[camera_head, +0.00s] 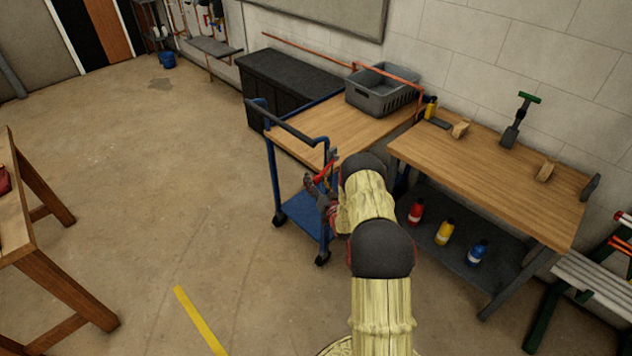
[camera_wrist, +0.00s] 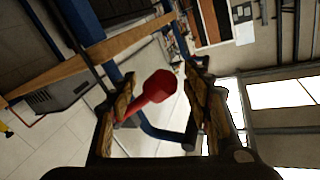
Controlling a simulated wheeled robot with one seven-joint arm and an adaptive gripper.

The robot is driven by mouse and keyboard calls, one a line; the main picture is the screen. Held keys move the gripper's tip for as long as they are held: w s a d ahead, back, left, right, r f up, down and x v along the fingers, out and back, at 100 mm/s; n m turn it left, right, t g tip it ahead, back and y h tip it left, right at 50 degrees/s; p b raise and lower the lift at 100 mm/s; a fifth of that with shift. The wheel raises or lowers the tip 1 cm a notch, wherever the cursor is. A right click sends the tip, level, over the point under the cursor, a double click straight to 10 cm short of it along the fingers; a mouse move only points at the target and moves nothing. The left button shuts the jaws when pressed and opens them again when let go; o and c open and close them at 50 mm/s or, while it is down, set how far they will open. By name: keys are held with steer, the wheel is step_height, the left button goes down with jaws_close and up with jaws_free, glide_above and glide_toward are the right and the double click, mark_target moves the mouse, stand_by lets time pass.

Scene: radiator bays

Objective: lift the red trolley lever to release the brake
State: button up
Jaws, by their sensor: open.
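In the wrist view the red lever (camera_wrist: 150,95) has a round knob and lies between the two fingers of my gripper (camera_wrist: 160,108), closer to the left finger. The gripper is open, with a gap on the knob's right side. I cannot tell whether the left finger touches the lever. My arm hides part of the trolley's near right side.
A grey crate (camera_head: 383,92) sits on the trolley top, with a copper pipe near it. A wooden workbench (camera_head: 480,175) stands close on the right, with several bottles on its lower shelf. A wooden table (camera_head: 22,215) is at the left. The floor (camera_head: 170,170) between is clear.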

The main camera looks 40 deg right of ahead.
steer(key=shift+c, duration=1.4)
jaws_close()
